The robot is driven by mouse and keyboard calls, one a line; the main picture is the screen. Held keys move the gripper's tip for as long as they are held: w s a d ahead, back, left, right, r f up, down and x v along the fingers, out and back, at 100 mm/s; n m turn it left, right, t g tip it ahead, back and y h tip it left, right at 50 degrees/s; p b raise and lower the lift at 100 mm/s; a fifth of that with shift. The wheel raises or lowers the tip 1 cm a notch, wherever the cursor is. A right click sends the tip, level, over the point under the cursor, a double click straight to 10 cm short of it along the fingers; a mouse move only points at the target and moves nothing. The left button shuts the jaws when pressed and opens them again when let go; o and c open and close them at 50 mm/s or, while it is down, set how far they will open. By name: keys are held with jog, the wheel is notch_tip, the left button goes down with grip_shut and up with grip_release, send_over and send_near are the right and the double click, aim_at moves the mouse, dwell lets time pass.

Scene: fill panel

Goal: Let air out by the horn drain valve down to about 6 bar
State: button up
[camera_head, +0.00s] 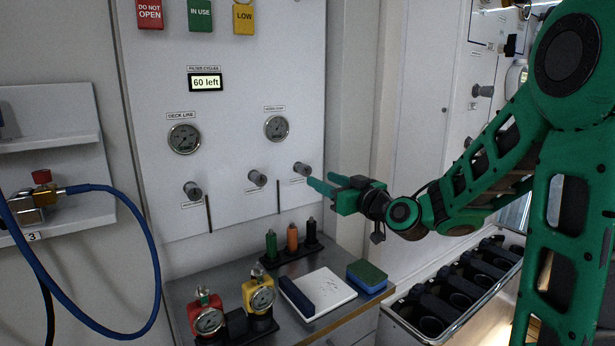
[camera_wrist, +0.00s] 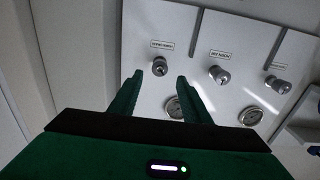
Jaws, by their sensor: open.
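Three grey valve knobs stand in a row on the white panel (camera_head: 235,80): left (camera_head: 192,190), middle (camera_head: 257,178) and right (camera_head: 302,169). Their small labels are hard to read, so I cannot confirm which is the horn drain valve. My gripper (camera_head: 322,180) is open and empty, close to the right knob. In the wrist view, this knob (camera_wrist: 160,66) appears between and just beyond the fingertips, apart from them. The upper right gauge (camera_head: 276,127) has a label too blurred to read surely; its needle is too small to read. The left gauge (camera_head: 184,138) is labelled DECK LINE.
A small display (camera_head: 206,82) reads 60 left. A blue hose (camera_head: 125,335) hangs at left.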

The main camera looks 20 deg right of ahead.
aim_at(307, 172)
jog(key=x, duration=0.8)
jog(key=shift+w+f, duration=0.1)
jog(key=shift+w, duration=0.05)
jog(key=shift+c, duration=0.3)
jog(key=c, duration=1)
jog(key=shift+o, duration=0.2)
